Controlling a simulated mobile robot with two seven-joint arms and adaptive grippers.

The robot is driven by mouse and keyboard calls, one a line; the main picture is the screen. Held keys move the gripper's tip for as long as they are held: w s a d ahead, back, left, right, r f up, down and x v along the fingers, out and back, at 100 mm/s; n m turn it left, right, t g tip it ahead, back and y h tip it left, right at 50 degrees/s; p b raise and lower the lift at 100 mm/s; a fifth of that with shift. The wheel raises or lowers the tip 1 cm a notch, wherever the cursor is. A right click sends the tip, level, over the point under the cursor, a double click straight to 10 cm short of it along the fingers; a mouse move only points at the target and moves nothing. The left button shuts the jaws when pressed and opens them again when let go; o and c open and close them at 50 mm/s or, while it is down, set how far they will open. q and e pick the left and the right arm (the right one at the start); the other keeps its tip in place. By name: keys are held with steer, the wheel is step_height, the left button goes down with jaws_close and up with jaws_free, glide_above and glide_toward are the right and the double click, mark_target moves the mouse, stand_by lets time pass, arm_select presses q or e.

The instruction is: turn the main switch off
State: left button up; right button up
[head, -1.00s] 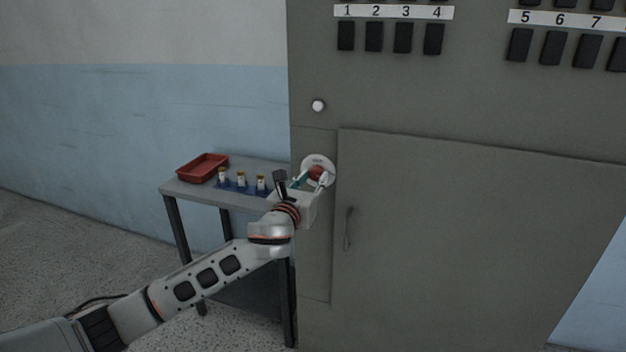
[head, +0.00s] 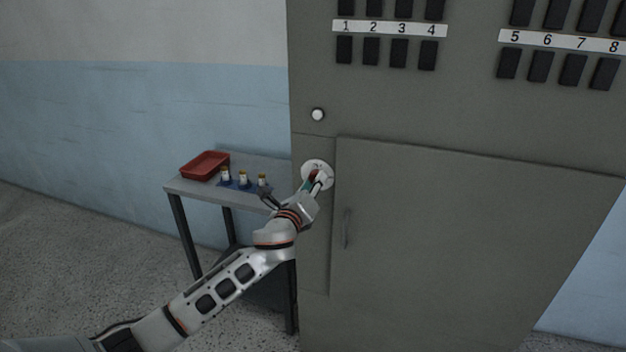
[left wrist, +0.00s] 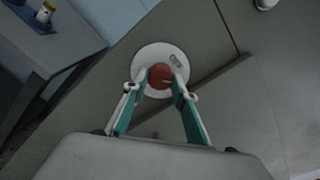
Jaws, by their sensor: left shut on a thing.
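The main switch is a red knob (left wrist: 160,76) on a round white plate (head: 316,165) on the cabinet's left side, above the table's height. My left gripper (head: 314,181) is at the switch, its fingers closed around the red knob. In the left wrist view the two green and white fingertips (left wrist: 159,79) sit on either side of the knob. A small grey label (left wrist: 176,61) shows on the plate, too small to read. My right gripper is not in view.
The grey cabinet (head: 450,260) has a handle (head: 346,229), a white round button (head: 318,115) and numbered black switches (head: 398,52). A grey table (head: 180,187) at left holds a red tray (head: 205,165) and several small bottles (head: 243,178) in a blue rack.

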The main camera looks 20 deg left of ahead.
arm_select(q)
steer(key=n+p, duration=0.2)
steer(key=n, duration=0.8)
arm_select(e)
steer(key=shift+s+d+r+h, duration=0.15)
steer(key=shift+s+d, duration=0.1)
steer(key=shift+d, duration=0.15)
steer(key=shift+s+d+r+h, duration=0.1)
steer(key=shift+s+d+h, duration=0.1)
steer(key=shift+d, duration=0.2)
arm_select(q)
steer(key=shift+r+p, duration=0.1)
steer(key=shift+p, duration=0.2)
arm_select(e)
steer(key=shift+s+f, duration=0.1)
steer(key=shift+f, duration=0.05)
arm_select(q)
steer(key=o, duration=1.1)
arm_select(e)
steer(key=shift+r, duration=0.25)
arm_select(q)
steer(key=s, duration=1.2)
steer(key=shift+a, duration=0.2)
